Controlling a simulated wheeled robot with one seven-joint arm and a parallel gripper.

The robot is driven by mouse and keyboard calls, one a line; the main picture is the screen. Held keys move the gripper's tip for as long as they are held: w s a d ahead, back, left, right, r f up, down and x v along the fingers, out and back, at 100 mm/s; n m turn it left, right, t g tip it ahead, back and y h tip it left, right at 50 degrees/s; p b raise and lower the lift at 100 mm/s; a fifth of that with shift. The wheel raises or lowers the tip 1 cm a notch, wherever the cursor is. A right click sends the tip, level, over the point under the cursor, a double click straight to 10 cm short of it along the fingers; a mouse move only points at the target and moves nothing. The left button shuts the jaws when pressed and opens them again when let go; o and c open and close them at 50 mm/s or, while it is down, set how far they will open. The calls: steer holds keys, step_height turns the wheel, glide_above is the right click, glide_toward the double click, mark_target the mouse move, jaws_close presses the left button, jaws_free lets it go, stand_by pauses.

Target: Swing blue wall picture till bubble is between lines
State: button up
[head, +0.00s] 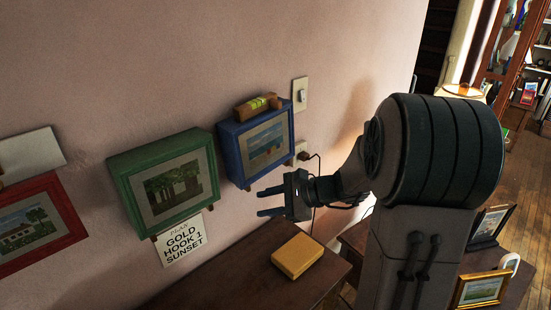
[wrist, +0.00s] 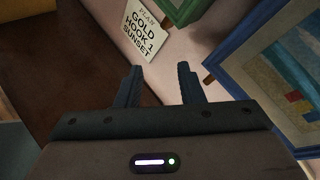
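The blue wall picture (head: 258,144) hangs on the wall right of the green picture and looks tilted in the head view. Its blue frame fills the right side of the wrist view (wrist: 232,62). A wooden spirit level (head: 257,106) with a yellow-green vial lies on its top edge. The bubble and lines are too small to make out. My gripper (head: 264,202) is open and empty, in front of and below the blue picture, apart from it. Its two fingers also show in the wrist view (wrist: 160,84), pointing toward the wall under the frames.
A green-framed picture (head: 166,180) and a red-framed one (head: 30,222) hang to the left. A paper sign (head: 184,240) is below the green one. A light switch (head: 300,95) and a plugged socket (head: 303,154) are at right. A yellow box (head: 297,256) lies on the dark cabinet.

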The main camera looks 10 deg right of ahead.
steer(key=w+d+f+m+t, duration=0.2)
steer(key=w+d+m+t, duration=0.3)
steer(key=w+d, duration=0.15)
steer(key=m+t+h, duration=0.3)
steer(key=m+t, duration=0.2)
steer(key=m, duration=0.2)
glide_toward(288, 164)
steer(key=p+x, duration=0.2)
steer(key=x, duration=1.1)
steer(key=shift+r, duration=0.1)
jaws_close()
